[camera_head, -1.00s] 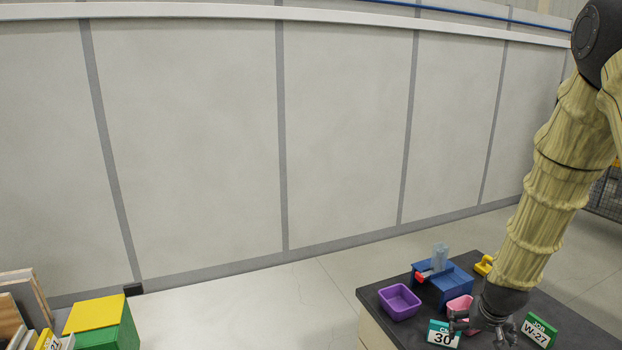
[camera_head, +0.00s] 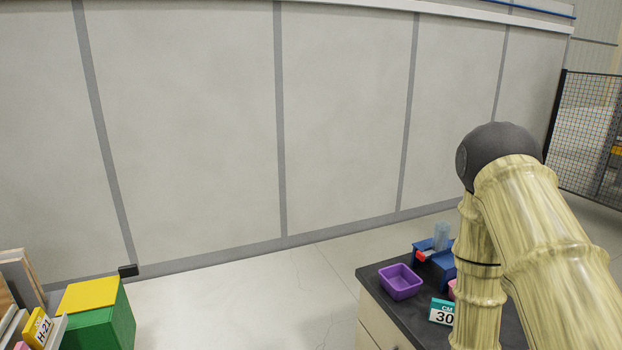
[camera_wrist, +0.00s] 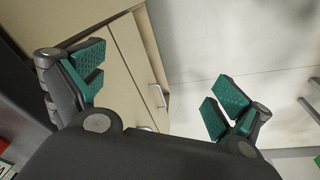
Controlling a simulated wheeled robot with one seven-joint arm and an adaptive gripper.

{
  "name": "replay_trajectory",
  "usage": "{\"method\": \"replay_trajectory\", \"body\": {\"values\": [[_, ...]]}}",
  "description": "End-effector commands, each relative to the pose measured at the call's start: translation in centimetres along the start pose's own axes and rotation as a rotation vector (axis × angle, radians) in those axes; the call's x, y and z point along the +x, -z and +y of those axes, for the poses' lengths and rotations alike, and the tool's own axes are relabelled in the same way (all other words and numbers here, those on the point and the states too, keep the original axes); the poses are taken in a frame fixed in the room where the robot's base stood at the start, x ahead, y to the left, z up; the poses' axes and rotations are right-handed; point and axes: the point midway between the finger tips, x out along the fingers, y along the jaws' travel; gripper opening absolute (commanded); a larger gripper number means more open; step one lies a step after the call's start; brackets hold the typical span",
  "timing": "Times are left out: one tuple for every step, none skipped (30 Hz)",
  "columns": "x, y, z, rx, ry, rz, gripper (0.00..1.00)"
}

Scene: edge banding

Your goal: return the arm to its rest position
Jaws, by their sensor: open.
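My gripper (camera_wrist: 155,90) shows in the wrist view with its two green-padded fingers spread wide apart. It is open and nothing is between the pads. Behind it are a beige cabinet front with handles (camera_wrist: 128,62) and the pale floor. In the head view my arm is bent, its dark elbow raised at the right and its forearm pointing down in front of the dark-topped bench (camera_head: 385,308). The gripper itself is hidden or out of the picture there.
My arm hides the bench's right part. A green box with a yellow top (camera_head: 95,312) stands at lower left. The floor between is clear.

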Motion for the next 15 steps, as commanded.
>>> {"method": "replay_trajectory", "body": {"values": [[1.7, -2.4, -0.7, -0.015, 0.005, -0.022, 1.00], [2.3, -3.6, -1.0, -0.023, 0.009, -0.032, 1.00], [3.1, -5.2, -1.5, -0.034, 0.014, -0.045, 1.00], [3.7, -6.4, -1.8, -0.042, 0.019, -0.054, 1.00], [4.2, -7.6, -2.2, -0.050, 0.025, -0.063, 1.00], [4.9, -9.2, -2.6, -0.060, 0.032, -0.076, 1.00], [5.3, -10.5, -3.0, -0.067, 0.037, -0.086, 1.00], [5.7, -11.6, -3.3, -0.073, 0.042, -0.094, 1.00], [6.2, -13.1, -3.7, -0.081, 0.050, -0.106, 1.00], [6.5, -14.1, -4.0, -0.086, 0.055, -0.113, 1.00], [6.7, -15.1, -4.2, -0.091, 0.059, -0.122, 1.00], [7.0, -16.1, -4.5, -0.097, 0.065, -0.129, 1.00], [7.2, -16.9, -4.7, -0.101, 0.070, -0.135, 1.00], [7.3, -17.6, -5.0, -0.104, 0.074, -0.140, 1.00], [7.4, -18.4, -5.2, -0.107, 0.079, -0.146, 1.00]]}}
